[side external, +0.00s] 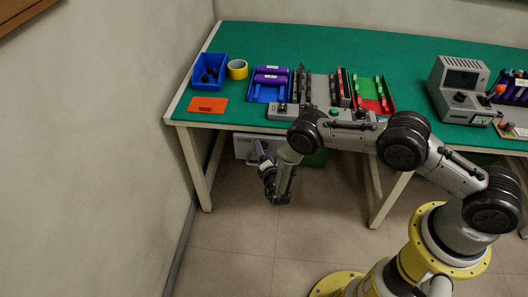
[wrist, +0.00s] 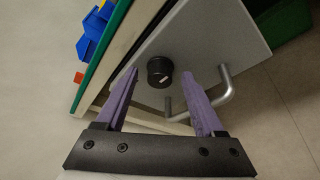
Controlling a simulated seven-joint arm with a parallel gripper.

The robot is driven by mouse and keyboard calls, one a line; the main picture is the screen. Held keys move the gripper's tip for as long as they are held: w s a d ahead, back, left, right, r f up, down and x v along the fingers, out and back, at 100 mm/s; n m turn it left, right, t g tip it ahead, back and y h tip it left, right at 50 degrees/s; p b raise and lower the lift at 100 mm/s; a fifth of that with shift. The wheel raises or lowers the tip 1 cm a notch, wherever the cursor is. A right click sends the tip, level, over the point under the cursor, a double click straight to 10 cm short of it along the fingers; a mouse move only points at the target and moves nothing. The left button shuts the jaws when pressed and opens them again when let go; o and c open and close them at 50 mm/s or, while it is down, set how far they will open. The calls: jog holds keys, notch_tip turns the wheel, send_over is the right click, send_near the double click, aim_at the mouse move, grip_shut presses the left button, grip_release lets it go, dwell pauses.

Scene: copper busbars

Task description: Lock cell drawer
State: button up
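The cell drawer has a light grey front (wrist: 205,40), and part of it shows under the bench in the side external view (side external: 243,148). A round black knob (wrist: 160,72) with a short white mark sits on that front. A grey bar handle (wrist: 229,92) is beside the knob. My gripper (wrist: 163,76) is open, with its two purple fingers pointing at the drawer front, one on each side of the knob in the picture. I cannot tell whether they touch it. My gripper (side external: 262,155) is below the bench edge in the side external view, partly covering the drawer.
The green-topped bench (side external: 330,45) overhangs the drawer. A blue bin (side external: 208,70), yellow tape (side external: 237,69), an orange card (side external: 207,104) and trays of cells and bars lie on it. A green box (wrist: 285,20) is beside the drawer. The floor in front is clear.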

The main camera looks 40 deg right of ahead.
grip_shut()
jog(key=shift+r+n, duration=0.1)
jog(key=shift+n, duration=0.2)
jog(key=n+g, duration=0.2)
jog(key=shift+w+a+r+n+h, duration=0.1)
jog(key=shift+a+r+n+h, duration=0.05)
jog(key=shift+n+h, duration=0.2)
jog(key=n+g, duration=0.1)
jog(key=n+h, duration=0.1)
jog(key=n, duration=0.1)
jog(key=shift+w+a+g+h, duration=0.15)
jog(key=shift+g+h, duration=0.1)
jog(key=shift+g, duration=0.15)
jog(key=n+g+h, duration=0.1)
jog(key=n, duration=0.2)
jog(key=shift+w+a, duration=0.1)
jog(key=n+g+h, duration=0.1)
jog(key=n+h, duration=0.1)
jog(key=n, duration=0.1)
jog(key=shift+w+a, duration=0.1)
jog(key=shift+w, duration=0.05)
jog(key=shift+g, duration=0.3)
